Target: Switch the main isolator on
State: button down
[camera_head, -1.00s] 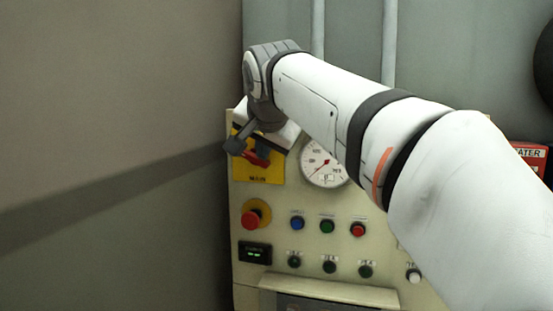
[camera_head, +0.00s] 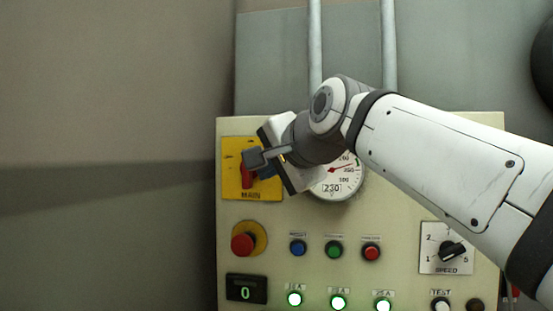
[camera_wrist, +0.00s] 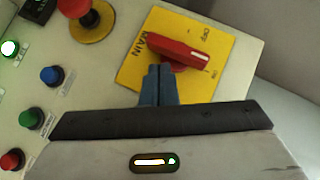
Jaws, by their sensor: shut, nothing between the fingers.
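The main isolator is a red handle (camera_head: 246,177) on a yellow plate (camera_head: 230,187) marked MAIN, at the panel's upper left. In the head view the handle stands about upright, partly hidden by my gripper (camera_head: 253,160). In the wrist view the red handle (camera_wrist: 180,50) lies along the yellow plate (camera_wrist: 135,77), its white-marked end between the OFF and ON markings, slanting toward the ON side. My gripper (camera_wrist: 160,70) is shut and empty, its fingertips beside the handle; I cannot tell whether they touch it.
Three indicator lamps (camera_head: 339,302) glow, and the small display (camera_head: 246,290) shows 0. A red mushroom button (camera_head: 242,244) sits below the isolator. Coloured push buttons (camera_head: 334,250) and a speed knob (camera_head: 453,250) lie right.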

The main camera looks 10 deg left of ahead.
jog(key=shift+a+r+p, duration=0.45)
jog(key=shift+a+p, duration=0.1)
jog(key=s+d+r, duration=0.4)
jog(key=s+d, duration=0.2)
jog(key=d, duration=0.4)
jog(key=shift+s+d+b, duration=0.35)
jog(key=shift+b, duration=0.1)
